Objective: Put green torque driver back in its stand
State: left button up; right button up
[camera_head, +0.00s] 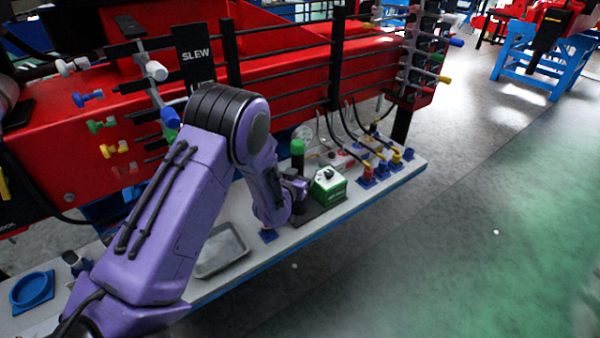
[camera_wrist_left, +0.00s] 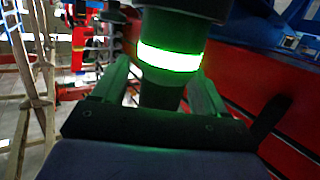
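The green torque driver (camera_head: 298,147) stands roughly upright at the bench, its green top showing above my left gripper (camera_head: 298,187). In the left wrist view, a dark driver body with a glowing green ring (camera_wrist_left: 168,58) sits between the two fingers (camera_wrist_left: 160,95), which appear closed on it. Its lower end is hidden by my gripper in the head view. My right gripper is not in view.
Red, yellow and blue pieces with cables (camera_head: 367,172) stand farther right. A grey tray (camera_head: 221,250) and blue round dish (camera_head: 32,290) lie left. A red crane beam (camera_head: 280,75) rises behind.

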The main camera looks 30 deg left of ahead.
pick_arm(q)
jog(key=shift+s+f, duration=0.1)
jog(key=shift+f, duration=0.05)
jog(key=p+v, duration=0.1)
jog(key=v, duration=0.4)
jog(key=shift+p, duration=0.3)
dwell(0.3)
jog(key=b+v, duration=0.2)
jog(key=v, duration=0.8)
jog(key=shift+s+r, duration=0.25)
jog(key=shift+f, duration=0.1)
